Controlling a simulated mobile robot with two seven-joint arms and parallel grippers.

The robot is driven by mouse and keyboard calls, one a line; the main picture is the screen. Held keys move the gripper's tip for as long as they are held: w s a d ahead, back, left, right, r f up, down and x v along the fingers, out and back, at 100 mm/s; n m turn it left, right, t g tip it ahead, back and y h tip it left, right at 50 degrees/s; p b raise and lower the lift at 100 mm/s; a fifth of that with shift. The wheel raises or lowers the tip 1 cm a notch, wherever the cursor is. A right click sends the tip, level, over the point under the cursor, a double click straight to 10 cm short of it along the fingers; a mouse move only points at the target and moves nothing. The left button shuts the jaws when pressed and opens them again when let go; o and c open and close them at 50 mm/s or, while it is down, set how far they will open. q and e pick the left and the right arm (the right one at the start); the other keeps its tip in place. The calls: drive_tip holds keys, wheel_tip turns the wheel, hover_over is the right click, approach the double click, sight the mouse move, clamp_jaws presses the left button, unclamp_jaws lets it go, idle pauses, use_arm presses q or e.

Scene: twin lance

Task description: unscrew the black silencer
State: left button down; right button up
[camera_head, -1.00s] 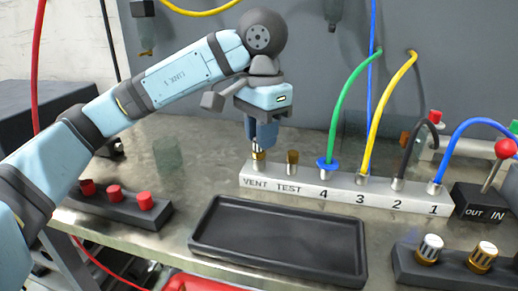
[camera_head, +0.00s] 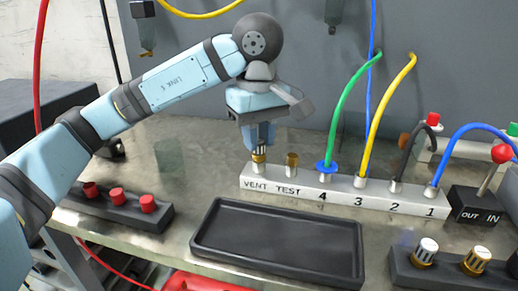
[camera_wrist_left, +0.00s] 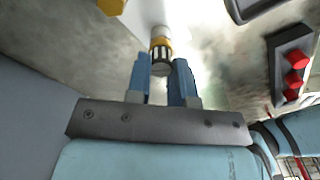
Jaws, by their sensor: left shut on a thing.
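The black silencer (camera_head: 259,154), dark with pale ribs on a gold base, stands upright in the VENT port of the grey manifold block (camera_head: 300,186). My left gripper (camera_head: 258,146) points down over it and is shut on its upper part. In the left wrist view the silencer (camera_wrist_left: 161,50) shows between the two blue fingers (camera_wrist_left: 160,72), its gold base towards the block. Whether its thread is still engaged is hidden. My right gripper is not in view.
Green (camera_head: 345,100), yellow (camera_head: 381,110), black and blue hoses rise from ports 4 to 1. An empty black tray (camera_head: 280,240) lies in front.

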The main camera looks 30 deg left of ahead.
use_arm(q)
drive_tip(key=n, duration=0.4)
drive_tip(key=shift+s+d+f+n+p, duration=0.1)
drive_tip(key=shift+s+d+n+p, duration=0.05)
drive_tip(key=shift+s+n+p, duration=0.15)
drive_tip(key=n, duration=0.3)
drive_tip(key=shift+p, duration=0.3)
drive_tip(key=shift+r, duration=0.3)
drive_tip(key=shift+r+p, duration=0.3)
drive_tip(key=shift+r, duration=0.05)
drive_tip(key=shift+w+r, duration=0.1)
drive_tip(key=shift+r, duration=0.05)
drive_tip(key=shift+r, duration=0.1)
drive_tip(key=shift+r+p, duration=1.3)
drive_tip(key=shift+r, duration=0.2)
